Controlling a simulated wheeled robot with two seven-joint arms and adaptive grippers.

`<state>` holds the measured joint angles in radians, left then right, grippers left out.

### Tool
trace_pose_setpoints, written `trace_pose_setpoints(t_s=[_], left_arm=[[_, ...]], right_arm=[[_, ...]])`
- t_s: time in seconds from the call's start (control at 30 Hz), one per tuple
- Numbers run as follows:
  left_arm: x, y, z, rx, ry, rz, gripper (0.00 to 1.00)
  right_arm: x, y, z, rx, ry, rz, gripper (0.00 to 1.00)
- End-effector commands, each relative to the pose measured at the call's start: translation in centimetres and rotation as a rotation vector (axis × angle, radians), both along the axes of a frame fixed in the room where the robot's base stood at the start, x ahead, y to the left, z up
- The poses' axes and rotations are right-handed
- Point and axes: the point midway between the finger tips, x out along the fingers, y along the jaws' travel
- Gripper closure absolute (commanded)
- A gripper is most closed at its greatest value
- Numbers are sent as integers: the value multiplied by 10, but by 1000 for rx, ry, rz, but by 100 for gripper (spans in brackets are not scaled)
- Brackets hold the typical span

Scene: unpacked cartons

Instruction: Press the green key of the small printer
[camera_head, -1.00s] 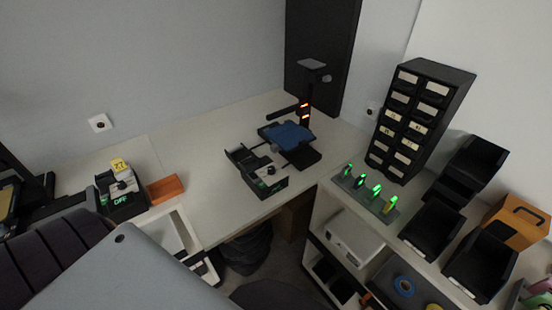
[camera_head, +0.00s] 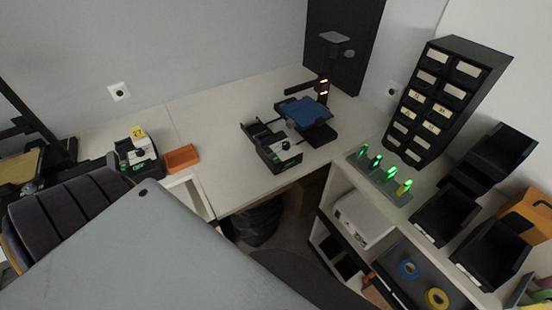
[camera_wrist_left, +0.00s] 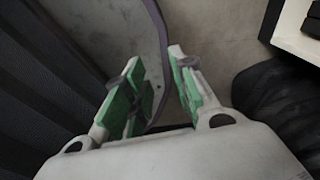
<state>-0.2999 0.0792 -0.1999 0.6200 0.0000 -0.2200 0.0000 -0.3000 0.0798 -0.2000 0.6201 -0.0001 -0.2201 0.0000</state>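Two small black-and-white devices stand on the white desk. The left device (camera_head: 138,157) has a yellow piece on top and a green mark on its front. The middle device (camera_head: 278,152) has a small green mark low on its front. I cannot tell which is the small printer, and no separate green key can be made out. A white boxy machine (camera_head: 362,219) sits on the shelf below the right counter. Neither gripper shows in the head view.
An orange block (camera_head: 182,158) lies beside the left device. A blue-topped stand (camera_head: 303,112) is behind the middle device. A rack with green lights (camera_head: 380,176), a drawer cabinet (camera_head: 440,100) and black bins (camera_head: 445,215) fill the right counter. A dark chair (camera_head: 75,205) stands at left.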

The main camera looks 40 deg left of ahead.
Motion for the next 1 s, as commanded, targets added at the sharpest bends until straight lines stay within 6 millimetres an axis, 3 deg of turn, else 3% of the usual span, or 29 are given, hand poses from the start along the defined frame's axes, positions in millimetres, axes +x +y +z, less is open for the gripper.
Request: trace_pose_setpoints(t_s=[0.03, 0.17, 1.0], left_arm=[[0, 0, 0, 0, 0, 0, 85], [0, 0, 0, 0, 1, 0, 100], [0, 1, 0, 1, 1, 0, 100]], right_arm=[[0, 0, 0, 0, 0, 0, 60], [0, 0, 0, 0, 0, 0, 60], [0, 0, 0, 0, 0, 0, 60]])
